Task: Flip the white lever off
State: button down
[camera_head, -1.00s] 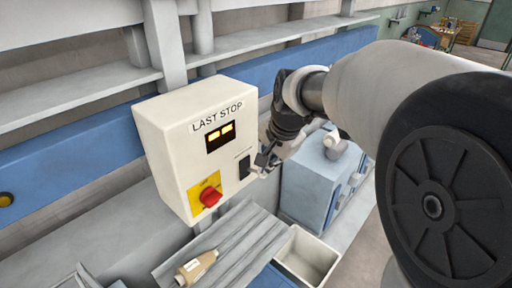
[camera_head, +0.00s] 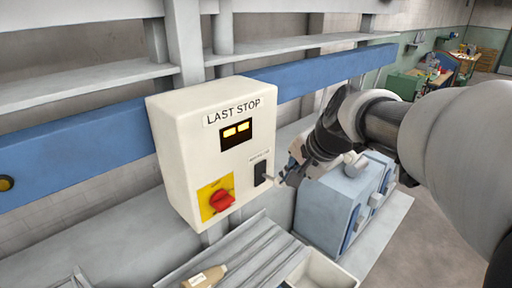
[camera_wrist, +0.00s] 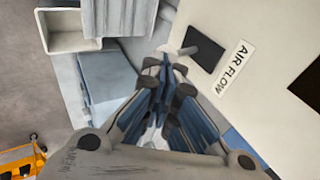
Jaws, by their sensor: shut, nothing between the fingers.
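The white lever (camera_wrist: 183,50) is a short pale stick on a black switch plate (camera_wrist: 203,47) labelled AIR FLOW in the wrist view. It sticks out from the plate toward my fingertips. In the head view the black plate (camera_head: 261,173) is on the lower right of the cream LAST STOP box (camera_head: 175,150); the lever is too small there to tell its tilt. My gripper (camera_wrist: 166,75) is shut and empty, its tips just below the lever in the wrist view. In the head view my gripper (camera_head: 288,179) is right of the plate; I cannot tell whether it touches the lever.
A red knob (camera_head: 222,201) on a yellow plate and a lit display (camera_head: 236,133) are on the same box. A blue-grey cabinet (camera_head: 325,210) stands just right of and below my gripper. An open bin (camera_head: 322,272) and a pale connector (camera_head: 205,277) lie below.

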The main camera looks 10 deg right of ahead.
jog(key=f+t+b, duration=0.1)
jog(key=b, duration=0.2)
jog(key=f+y+b, duration=0.1)
jog(key=b, duration=0.2)
jog(key=shift+s+d+f+t, duration=0.2)
jog(key=shift+s+t, duration=0.1)
jog(key=shift+t, duration=0.1)
jog(key=shift+r, duration=0.15)
jog(key=shift+r+p, duration=0.45)
jog(key=shift+r, duration=0.25)
